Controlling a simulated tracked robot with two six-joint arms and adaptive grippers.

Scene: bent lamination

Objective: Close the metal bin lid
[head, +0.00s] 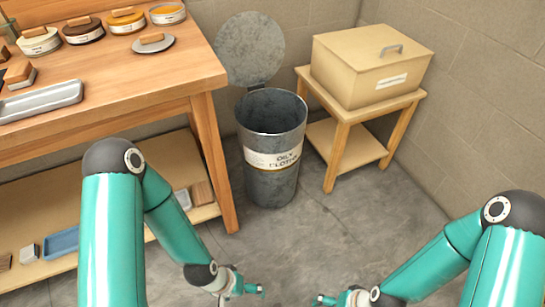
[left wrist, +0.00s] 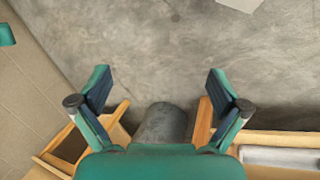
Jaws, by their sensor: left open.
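The grey metal bin (head: 271,180) stands on the floor with a label reading "OILY CLOTHS", its mouth open. Its round grey lid (head: 250,48) stands raised behind the rim, tilted back near the wall. In the left wrist view part of the bin (left wrist: 163,124) shows between the fingers at the bottom. My left gripper (head: 246,290) is low in front of the bin, apart from it. Its two fingers are spread and empty in the left wrist view (left wrist: 160,85). My right gripper (head: 325,299) is at the bottom edge, partly cut off, and its opening is unclear.
A wooden workbench (head: 150,95) with several tins, a tray (head: 45,101) and a lower shelf stands left of the bin. A small wooden stand (head: 346,130) with a tan lidded box (head: 365,70) is on the right. The concrete floor (head: 325,235) in front is clear.

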